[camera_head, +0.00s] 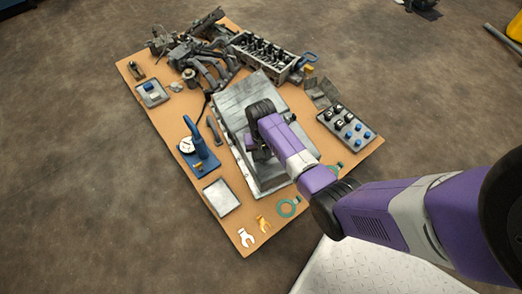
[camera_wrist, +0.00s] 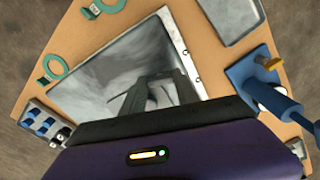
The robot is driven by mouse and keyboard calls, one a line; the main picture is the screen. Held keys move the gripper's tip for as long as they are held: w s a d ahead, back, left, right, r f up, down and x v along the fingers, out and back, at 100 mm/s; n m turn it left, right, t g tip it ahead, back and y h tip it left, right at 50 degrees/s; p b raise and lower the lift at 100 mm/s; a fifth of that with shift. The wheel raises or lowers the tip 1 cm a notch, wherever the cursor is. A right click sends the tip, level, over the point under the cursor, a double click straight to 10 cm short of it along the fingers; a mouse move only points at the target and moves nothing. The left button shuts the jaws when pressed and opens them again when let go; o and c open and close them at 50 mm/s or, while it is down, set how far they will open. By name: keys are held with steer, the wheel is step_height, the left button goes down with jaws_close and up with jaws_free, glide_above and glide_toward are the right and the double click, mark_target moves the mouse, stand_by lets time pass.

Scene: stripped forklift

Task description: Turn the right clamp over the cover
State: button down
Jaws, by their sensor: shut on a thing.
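The cover (camera_head: 240,97) is a grey metal plate on a box-like housing in the middle of the board. In the wrist view the cover (camera_wrist: 115,67) is a shiny, smeared grey surface under my gripper. My gripper (camera_wrist: 158,90) has its dark fingers pointing down at the cover, near the edge on the blue stand's side. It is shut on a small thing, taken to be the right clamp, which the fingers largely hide. I cannot tell how the clamp is turned. In the head view my arm hides the gripper's tips and part of the cover.
A blue stand with a gauge (camera_head: 198,152) stands beside the cover.

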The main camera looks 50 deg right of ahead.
steer(key=n+p, duration=0.4)
steer(key=n, duration=0.2)
steer(key=shift+r, duration=0.15)
steer(key=n, duration=0.3)
steer(key=shift+w+p, duration=0.2)
steer(key=shift+p, duration=0.2)
steer(key=shift+n, duration=0.3)
steer(key=shift+w, duration=0.3)
stand_by(0.4)
steer(key=c, duration=0.9)
jaws_free()
steer(key=shift+s+a, duration=0.2)
steer(key=shift+s, duration=0.2)
steer(key=r+p, duration=0.4)
steer(key=shift+s+d, duration=0.25)
steer(key=shift+d, duration=0.05)
steer(key=shift+s+a+r+p, duration=0.1)
steer(key=shift+a+r+p, duration=0.05)
steer(key=shift+r+p, duration=1.05)
steer(key=shift+s+a+r+p, duration=0.1)
steer(key=shift+r+p, duration=0.95)
steer(key=shift+p, duration=0.2)
